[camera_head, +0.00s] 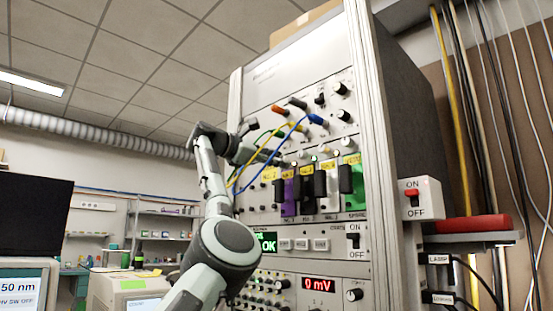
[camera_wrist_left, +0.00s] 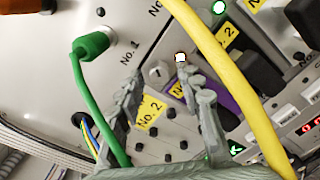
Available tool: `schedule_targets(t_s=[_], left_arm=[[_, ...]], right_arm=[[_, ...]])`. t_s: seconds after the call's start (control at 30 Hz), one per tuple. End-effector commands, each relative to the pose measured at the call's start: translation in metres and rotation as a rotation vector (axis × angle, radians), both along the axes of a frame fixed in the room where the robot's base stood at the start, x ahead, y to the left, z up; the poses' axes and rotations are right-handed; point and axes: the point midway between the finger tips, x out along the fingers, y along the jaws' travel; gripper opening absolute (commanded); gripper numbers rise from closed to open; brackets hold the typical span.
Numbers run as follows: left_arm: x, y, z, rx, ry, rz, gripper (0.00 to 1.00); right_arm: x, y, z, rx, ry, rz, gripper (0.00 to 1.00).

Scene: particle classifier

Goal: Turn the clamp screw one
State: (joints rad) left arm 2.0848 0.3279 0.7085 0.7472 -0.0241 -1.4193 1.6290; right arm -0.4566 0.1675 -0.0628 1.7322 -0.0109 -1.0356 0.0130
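A small pale round knob marked 1, clamp screw one (camera_wrist_left: 157,73), shows in the left wrist view on the grey panel beside a yellow "No. 1" label. My left gripper (camera_wrist_left: 160,67) is open. Its two fingertips stand on either side of the knob, with nothing gripped; I cannot tell whether they touch it. In the head view my left gripper (camera_head: 270,156) is at the left part of the rack front, and screw one is hidden or too small to make out there. My right gripper is in neither view.
A green plug with its cable (camera_wrist_left: 92,46) and a thick yellow cable (camera_wrist_left: 225,80) run close to the fingers. Purple (camera_head: 289,197) and green (camera_head: 355,190) modules sit in the rack. An ON/OFF switch box (camera_head: 413,197) is on the rack's right side.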

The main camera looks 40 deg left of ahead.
Motion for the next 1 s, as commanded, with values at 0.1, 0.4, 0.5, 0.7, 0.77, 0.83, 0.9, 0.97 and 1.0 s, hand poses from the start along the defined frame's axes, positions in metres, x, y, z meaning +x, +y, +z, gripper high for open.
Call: schedule_targets(t_s=[0.1,0.4,0.5,0.7,0.77,0.83,0.9,0.97,1.0], left_arm=[[0.0,0.0,0.0,0.0,0.0,0.0,0.18],[0.0,0.0,0.0,0.001,0.0,0.0,0.0],[0.0,0.0,0.0,0.01,0.0,0.0,0.0],[0.0,0.0,0.0,0.072,-0.005,0.001,0.0],[0.0,0.001,0.0,0.105,-0.006,0.001,0.0],[0.0,0.001,0.0,0.153,-0.011,0.001,0.0],[0.0,0.001,0.0,0.208,-0.015,0.002,0.0],[0.0,0.001,0.001,0.26,-0.02,0.001,0.0],[0.0,0.001,0.001,0.297,-0.023,0.003,0.0]], right_arm=[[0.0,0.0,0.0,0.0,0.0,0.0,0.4],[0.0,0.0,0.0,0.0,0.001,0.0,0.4],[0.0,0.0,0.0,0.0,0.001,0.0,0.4],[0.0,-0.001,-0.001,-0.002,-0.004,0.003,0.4],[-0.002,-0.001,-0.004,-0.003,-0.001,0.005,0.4],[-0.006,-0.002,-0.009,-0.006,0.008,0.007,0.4],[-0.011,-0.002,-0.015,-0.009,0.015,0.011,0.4],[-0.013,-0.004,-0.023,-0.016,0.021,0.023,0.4],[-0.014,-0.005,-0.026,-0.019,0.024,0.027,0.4]])
